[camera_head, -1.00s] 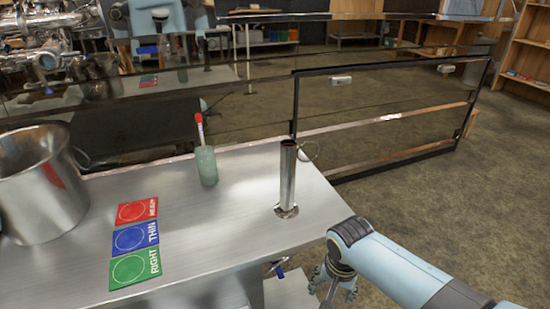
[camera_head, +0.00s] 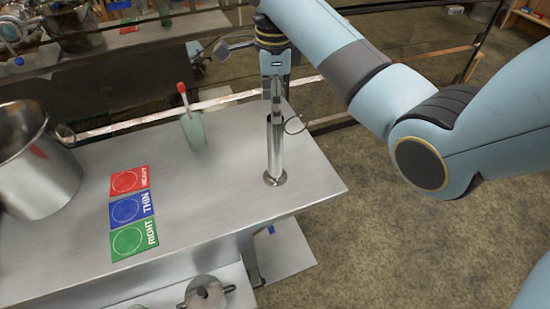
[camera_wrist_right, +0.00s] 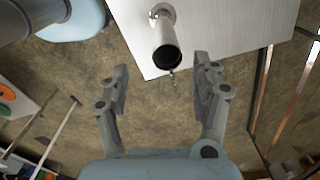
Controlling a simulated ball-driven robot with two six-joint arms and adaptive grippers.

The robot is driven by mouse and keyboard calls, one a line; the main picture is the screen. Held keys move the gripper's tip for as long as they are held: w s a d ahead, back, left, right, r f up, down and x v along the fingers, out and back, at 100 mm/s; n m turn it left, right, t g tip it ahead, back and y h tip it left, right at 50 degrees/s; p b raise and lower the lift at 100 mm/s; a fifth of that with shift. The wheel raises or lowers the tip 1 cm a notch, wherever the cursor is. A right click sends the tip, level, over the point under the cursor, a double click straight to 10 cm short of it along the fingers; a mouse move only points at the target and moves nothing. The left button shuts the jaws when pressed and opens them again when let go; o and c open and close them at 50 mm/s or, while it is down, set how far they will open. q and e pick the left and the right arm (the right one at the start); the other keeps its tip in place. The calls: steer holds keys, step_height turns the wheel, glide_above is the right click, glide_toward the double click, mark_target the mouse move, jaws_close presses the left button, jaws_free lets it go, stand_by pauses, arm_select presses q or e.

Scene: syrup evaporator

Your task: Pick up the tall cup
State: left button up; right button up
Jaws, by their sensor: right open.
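The tall cup (camera_head: 275,152) is a narrow shiny metal cylinder with a round foot and a ring handle near its top. It stands upright near the right end of the metal table. My right gripper (camera_head: 274,97) is above and behind the cup's top in the head view, partly overlapping its rim. In the right wrist view, the cup (camera_wrist_right: 167,38) shows its open mouth ahead of the spread fingers of my right gripper (camera_wrist_right: 160,78). The gripper is open and empty, with the cup just beyond the fingertips. My left gripper is not in view.
On the metal table (camera_head: 215,205) are red, blue and green cards (camera_head: 131,209) marked HEAVY, THIN and RIGHT. A greenish container (camera_head: 193,132) with a red-topped stick stands behind, and a large metal pot (camera_head: 35,165) at left. A lidded pot (camera_head: 205,293) sits below the front edge.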

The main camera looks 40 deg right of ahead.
mark_target(275, 134)
steer(key=shift+m, duration=0.4)
steer(key=f, duration=1)
steer(key=shift+w+d+f, duration=0.25)
steer(key=shift+w+d, duration=0.1)
steer(key=shift+d, duration=0.05)
steer(key=shift+c, duration=0.5)
jaws_close()
